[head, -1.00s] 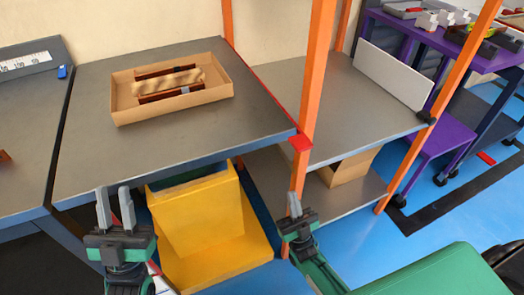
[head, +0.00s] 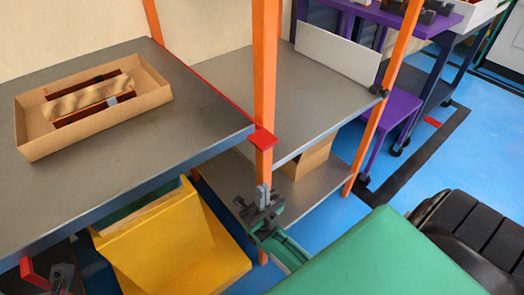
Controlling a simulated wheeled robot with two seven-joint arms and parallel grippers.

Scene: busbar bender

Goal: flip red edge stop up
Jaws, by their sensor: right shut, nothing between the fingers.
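A red strip (head: 205,82) runs along the right edge of the grey table, low against it. It ends in a flat red tab (head: 262,138) at the front right corner, beside the orange post. My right gripper (head: 263,190) is shut and empty, pointing up, below and in front of that tab and apart from it. A second red piece (head: 33,276) shows under the table's front edge at the bottom left. My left gripper (head: 62,272) is beside it, partly cut off by the frame; its jaws are unclear. I cannot tell whether it touches the red piece.
A cardboard tray (head: 150,99) with brown bars lies on the grey table (head: 130,160). A yellow bin (head: 165,235) stands below its front edge. Orange posts (head: 265,60) and grey shelves (head: 300,95) with a white panel (head: 337,53) are to the right. A green surface (head: 380,260) fills the lower right.

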